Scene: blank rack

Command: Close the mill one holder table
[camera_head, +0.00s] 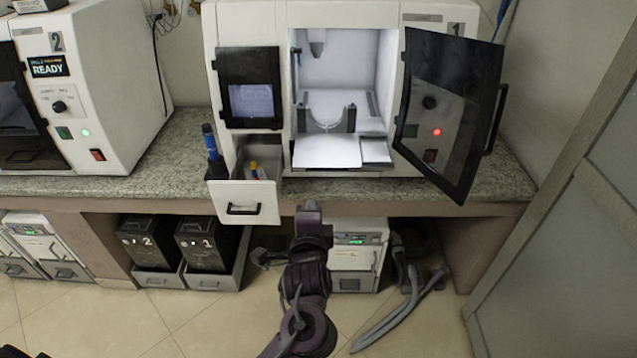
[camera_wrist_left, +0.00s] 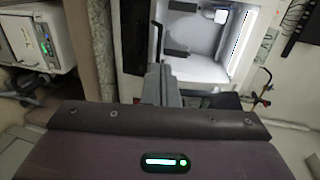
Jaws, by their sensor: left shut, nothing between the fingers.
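Mill one (camera_head: 240,12), marked 1, stands on the counter with its dark glass door (camera_head: 450,110) swung open to the right. Its white holder table (camera_head: 325,153) sticks out at the front of the lit chamber, below a grey U-shaped holder (camera_head: 348,118). My left gripper (camera_head: 308,210) is shut and empty, below and in front of the table, in front of the counter edge. In the left wrist view the shut fingers (camera_wrist_left: 160,85) point towards the open lit chamber (camera_wrist_left: 205,40); I cannot tell whether they touch anything there. My right gripper is not in view.
Mill two (camera_head: 110,90) stands at left. Black boxes (camera_head: 208,245) and a white unit (camera_head: 357,255) sit under the counter (camera_head: 180,145). A grey cabinet (camera_head: 570,230) is at right.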

